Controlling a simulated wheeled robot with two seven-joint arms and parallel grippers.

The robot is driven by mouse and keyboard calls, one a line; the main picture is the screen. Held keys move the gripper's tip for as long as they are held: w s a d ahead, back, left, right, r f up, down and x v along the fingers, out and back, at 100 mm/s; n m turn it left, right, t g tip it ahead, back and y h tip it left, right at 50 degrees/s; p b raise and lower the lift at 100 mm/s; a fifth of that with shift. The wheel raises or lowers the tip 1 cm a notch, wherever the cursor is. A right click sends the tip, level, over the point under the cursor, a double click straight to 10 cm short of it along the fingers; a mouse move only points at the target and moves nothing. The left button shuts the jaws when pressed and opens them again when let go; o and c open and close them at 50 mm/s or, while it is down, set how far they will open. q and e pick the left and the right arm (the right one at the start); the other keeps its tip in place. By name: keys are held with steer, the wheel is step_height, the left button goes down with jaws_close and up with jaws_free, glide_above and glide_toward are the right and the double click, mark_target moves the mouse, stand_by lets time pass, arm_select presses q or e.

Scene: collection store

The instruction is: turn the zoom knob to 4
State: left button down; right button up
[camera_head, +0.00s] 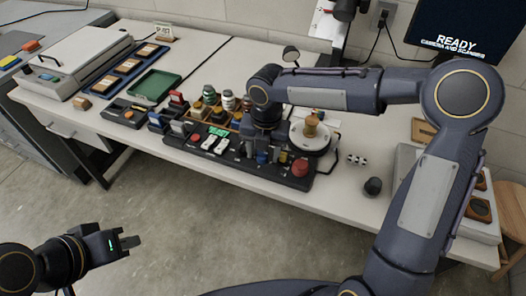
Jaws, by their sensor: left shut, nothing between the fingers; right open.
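A long black control panel (232,172) lies along the front of the white table. My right gripper (262,155) is open and points down over the panel's right half, left of the red button. I cannot pick out the zoom knob or read its setting; the gripper and wrist cover part of the panel there. My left gripper (130,242) is shut and empty, low at the left over the floor, away from the table.
A round white stand (310,138) with a brown object (311,122) is just behind the panel. A dark round knob-like object (373,186) lies to the right. Behind are a green tray (155,84), a blue tray (103,87) and a monitor (460,30).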

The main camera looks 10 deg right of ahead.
steer(key=shift+c, duration=0.3)
steer(key=c, duration=0.9)
